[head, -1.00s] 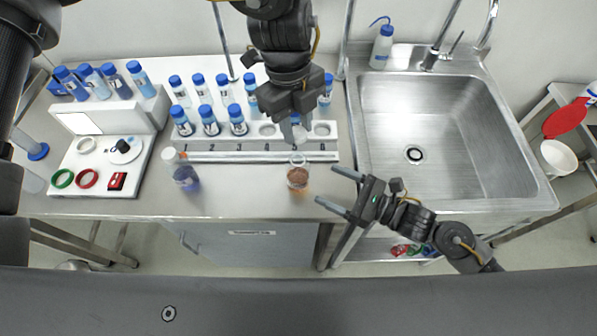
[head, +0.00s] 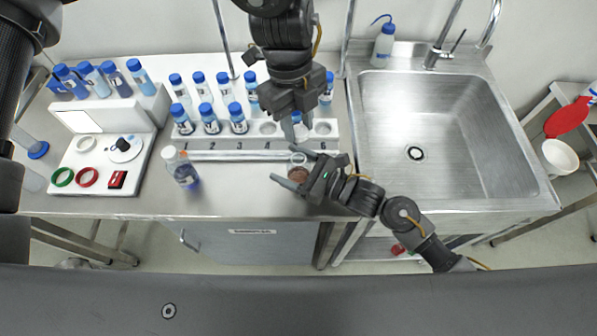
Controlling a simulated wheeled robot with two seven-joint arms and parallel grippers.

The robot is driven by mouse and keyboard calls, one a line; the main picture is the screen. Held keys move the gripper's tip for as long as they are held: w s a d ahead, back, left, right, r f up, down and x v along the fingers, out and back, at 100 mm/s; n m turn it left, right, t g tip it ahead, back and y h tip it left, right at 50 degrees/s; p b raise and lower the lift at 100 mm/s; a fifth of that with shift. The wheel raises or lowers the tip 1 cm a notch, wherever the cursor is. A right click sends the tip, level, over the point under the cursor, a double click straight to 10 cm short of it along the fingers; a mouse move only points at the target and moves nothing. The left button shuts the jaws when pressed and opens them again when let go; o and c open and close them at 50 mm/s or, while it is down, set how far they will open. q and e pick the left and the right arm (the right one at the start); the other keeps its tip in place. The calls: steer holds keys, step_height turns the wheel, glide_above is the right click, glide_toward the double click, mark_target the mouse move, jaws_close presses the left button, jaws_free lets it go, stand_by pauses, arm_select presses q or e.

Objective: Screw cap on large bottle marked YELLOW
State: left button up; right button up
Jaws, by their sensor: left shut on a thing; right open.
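An uncapped bottle with reddish-brown contents (head: 298,173) stands on the steel bench in front of the rack. Its marking is not readable. My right gripper (head: 283,164) is open, with its fingers on either side of this bottle; contact is not clear. My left gripper (head: 297,134) points down just above and behind the bottle's mouth. A second bottle (head: 184,173), with a whitish cap and blue-purple liquid, stands further left.
A numbered white rack (head: 225,146) with several blue-capped bottles stands behind. A white panel (head: 125,181) with coloured rings and a dial is at left. The sink (head: 440,180) is at right. Bare bench lies between the two standing bottles.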

steer(key=shift+c, duration=0.3)
steer(key=c, duration=1.4)
arm_select(q)
steer(key=shift+w+f, duration=0.1)
steer(key=shift+f, duration=2.45)
steer(key=shift+f, duration=0.1)
steer(key=shift+f, duration=0.8)
steer(key=shift+f, duration=0.5)
